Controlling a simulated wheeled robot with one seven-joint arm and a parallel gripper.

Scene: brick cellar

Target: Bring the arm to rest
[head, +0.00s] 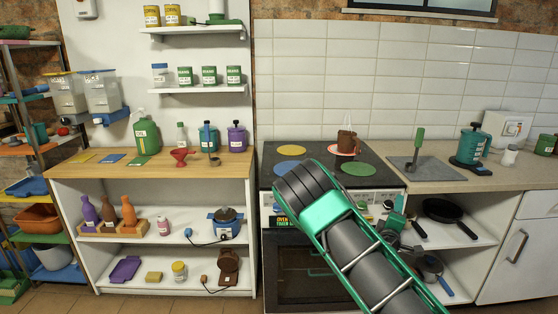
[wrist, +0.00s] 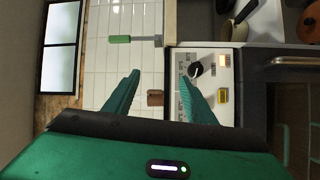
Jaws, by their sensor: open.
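My arm (head: 365,260) reaches up from the lower right of the head view, bent in front of the stove. Its dark and green links hide part of the stove front. In the wrist view my gripper (wrist: 155,88) is open, its two teal fingers spread apart with nothing held between them. A brown object (wrist: 155,98) shows beyond the gap, apart from the fingers. The white stove control panel (wrist: 200,72) with its knobs lies beyond the right finger. In the head view I cannot clearly make out the fingertips.
The black stove top (head: 320,158) carries coloured discs and a brown pot (head: 346,143). Right of it, the counter (head: 440,180) holds a grey mat (head: 405,172), a green-handled tool (head: 419,145) and a teal kettle (head: 473,146). A crowded wooden-topped shelf unit (head: 75,172) stands left.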

